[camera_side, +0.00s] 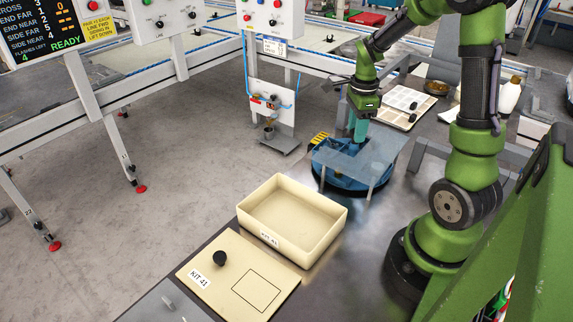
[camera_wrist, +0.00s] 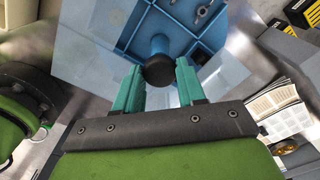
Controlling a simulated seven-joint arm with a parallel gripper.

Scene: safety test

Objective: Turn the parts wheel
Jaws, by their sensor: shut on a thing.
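The parts wheel (camera_side: 325,163) is a round blue tray with walled compartments, standing on the grey bench under a clear cover plate (camera_side: 388,153). In the wrist view the blue wheel (camera_wrist: 120,28) shows a few small metal parts in one compartment. A blue post with a black round knob (camera_wrist: 159,69) stands on the wheel. My gripper (camera_side: 357,138) reaches down over the wheel's far part. In the wrist view its teal fingers (camera_wrist: 159,80) are shut on the knob, one on each side. The side view hides the knob behind the gripper.
An empty cream bin (camera_side: 290,215) stands in front of the wheel. A cream lid marked KIT 41 (camera_side: 225,285) with a black knob lies nearer. A grey frame with control boxes stands at the back left.

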